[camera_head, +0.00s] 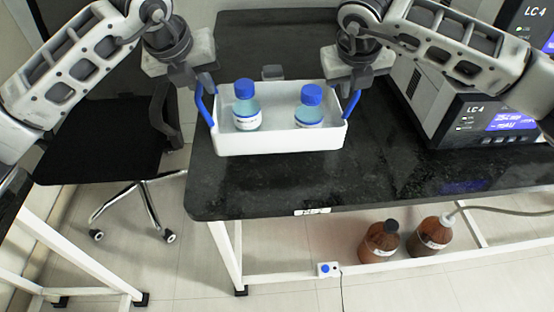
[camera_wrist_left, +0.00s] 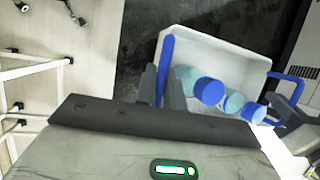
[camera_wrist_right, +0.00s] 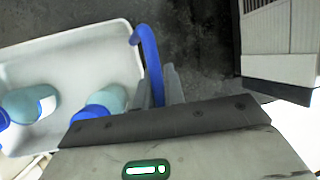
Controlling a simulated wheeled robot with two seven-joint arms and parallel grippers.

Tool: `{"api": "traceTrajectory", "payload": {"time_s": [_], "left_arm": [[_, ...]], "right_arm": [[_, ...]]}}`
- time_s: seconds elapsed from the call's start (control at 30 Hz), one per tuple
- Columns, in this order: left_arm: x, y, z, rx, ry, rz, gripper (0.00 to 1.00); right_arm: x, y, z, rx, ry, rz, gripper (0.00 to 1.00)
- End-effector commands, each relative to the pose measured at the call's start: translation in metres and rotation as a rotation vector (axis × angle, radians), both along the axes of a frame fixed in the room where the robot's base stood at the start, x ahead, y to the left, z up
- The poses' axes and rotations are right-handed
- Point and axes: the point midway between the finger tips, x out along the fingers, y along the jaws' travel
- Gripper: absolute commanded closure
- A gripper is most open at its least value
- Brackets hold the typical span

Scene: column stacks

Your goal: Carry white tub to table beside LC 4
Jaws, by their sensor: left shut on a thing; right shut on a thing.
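The white tub (camera_head: 280,140) is level at the left part of the black table (camera_head: 400,185), beside the LC 4 unit (camera_head: 485,118). I cannot tell whether it touches the tabletop. Two blue-capped bottles, one on the left (camera_head: 246,107) and one on the right (camera_head: 310,107), stand inside it. My left gripper (camera_head: 203,88) is shut on the tub's left blue handle (camera_wrist_left: 165,62). My right gripper (camera_head: 352,88) is shut on the right blue handle (camera_wrist_right: 150,62). The tub also shows in the left wrist view (camera_wrist_left: 225,50) and the right wrist view (camera_wrist_right: 75,45).
The LC 4 unit stands to the right of the tub, with bare tabletop between them. A black chair (camera_head: 100,150) is left of the table. Two brown bottles (camera_head: 380,242) (camera_head: 430,236) stand below the table's front edge. A small label (camera_head: 312,211) is on that edge.

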Motion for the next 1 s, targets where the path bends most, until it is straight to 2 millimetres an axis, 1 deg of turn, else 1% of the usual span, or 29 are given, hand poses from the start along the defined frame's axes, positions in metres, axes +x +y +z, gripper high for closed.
{"api": "traceTrajectory", "payload": {"time_s": [0.03,0.1,0.43,0.63,0.77,1.0], "left_arm": [[0.001,0.000,-0.008,-0.001,-0.004,0.001,1.00],[0.001,0.000,-0.010,-0.001,-0.004,0.001,1.00],[0.001,0.000,-0.008,-0.001,-0.004,0.001,1.00],[0.001,0.000,-0.012,-0.001,-0.004,0.001,1.00],[0.001,0.000,-0.018,-0.001,-0.004,0.001,1.00],[0.001,0.000,-0.035,-0.001,-0.004,0.001,1.00]], "right_arm": [[0.001,0.000,-0.008,0.001,-0.003,-0.001,1.00],[0.001,0.000,-0.010,0.001,-0.003,-0.001,1.00],[0.001,0.000,-0.008,0.001,-0.003,-0.001,1.00],[0.001,0.000,-0.012,0.000,-0.003,-0.002,1.00],[0.000,0.000,-0.018,0.000,-0.002,-0.002,1.00],[0.001,0.000,-0.035,0.000,-0.003,0.000,1.00]]}}
